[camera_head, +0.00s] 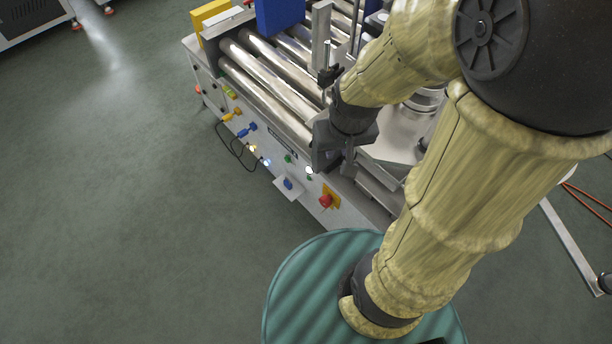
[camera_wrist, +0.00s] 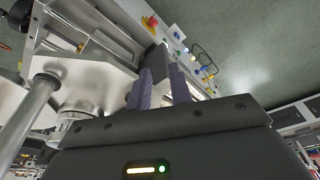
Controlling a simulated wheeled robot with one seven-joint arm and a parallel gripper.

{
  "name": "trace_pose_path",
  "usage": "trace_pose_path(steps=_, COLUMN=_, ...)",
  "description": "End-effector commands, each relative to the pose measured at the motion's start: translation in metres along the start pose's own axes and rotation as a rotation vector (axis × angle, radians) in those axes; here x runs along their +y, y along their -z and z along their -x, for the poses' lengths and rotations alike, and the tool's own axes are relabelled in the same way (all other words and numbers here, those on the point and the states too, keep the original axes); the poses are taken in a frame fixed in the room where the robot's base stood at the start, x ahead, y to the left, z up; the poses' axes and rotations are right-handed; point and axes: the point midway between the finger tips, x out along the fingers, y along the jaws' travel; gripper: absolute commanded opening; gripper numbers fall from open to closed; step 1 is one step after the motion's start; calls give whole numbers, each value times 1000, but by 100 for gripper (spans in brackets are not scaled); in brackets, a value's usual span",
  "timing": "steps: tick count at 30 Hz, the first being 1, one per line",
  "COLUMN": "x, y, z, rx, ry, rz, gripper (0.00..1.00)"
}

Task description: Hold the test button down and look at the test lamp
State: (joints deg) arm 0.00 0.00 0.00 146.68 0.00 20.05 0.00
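The machine's front panel (camera_head: 262,172) carries several buttons and lamps. A blue button (camera_head: 288,183) sits on a white plate, and a green one (camera_head: 288,158) is above it. A yellowish lamp (camera_head: 252,147), a bluish-white lamp (camera_head: 265,161) and a white round light (camera_head: 309,170) look bright. Labels are too small to read, so I cannot tell which are the test button and test lamp. My gripper (camera_head: 334,166) is above the panel's right part.
A red stop button (camera_head: 326,201) on a yellow plate is at the panel's right. Metal rollers (camera_head: 265,85) and upright posts (camera_head: 321,40) stand behind the panel. Yellow and blue plugs with a black cable (camera_head: 238,148) hang at the left. The floor (camera_head: 130,220) at left is clear.

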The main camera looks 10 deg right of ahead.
Motion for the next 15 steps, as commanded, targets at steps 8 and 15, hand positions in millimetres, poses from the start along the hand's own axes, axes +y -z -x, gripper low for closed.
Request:
trace_pose_path(steps=8, x=0, y=0, z=0, rx=0, ry=0, rz=0, gripper=0)
trace_pose_path(steps=15, x=0, y=0, z=0, rx=0, ry=0, rz=0, gripper=0)
